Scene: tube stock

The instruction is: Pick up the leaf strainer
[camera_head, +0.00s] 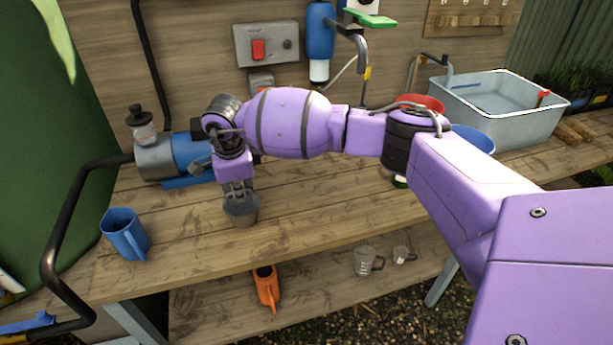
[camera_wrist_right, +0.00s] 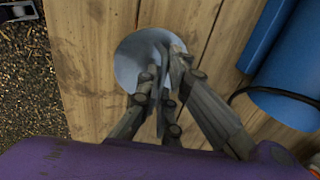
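A small grey cup-shaped thing, which looks like the leaf strainer (camera_head: 241,212), is on the wooden bench near its front edge. It shows in the right wrist view as a pale round rim (camera_wrist_right: 129,62). My right gripper (camera_head: 238,190) points down right over it. In the wrist view its fingertips (camera_wrist_right: 163,66) overlap the bowl and sit close together, with a thin grey strip between them. I cannot tell whether they press on it. The fingers hide part of the bowl. My left gripper is not in view.
A blue jug (camera_head: 125,236) stands to the left, and a blue pump (camera_head: 193,153) lies behind. A grey basin (camera_head: 495,103) is at the back right. An orange jug (camera_head: 266,288) and clear cups (camera_head: 367,261) are on the lower shelf. The bench right of the gripper is clear.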

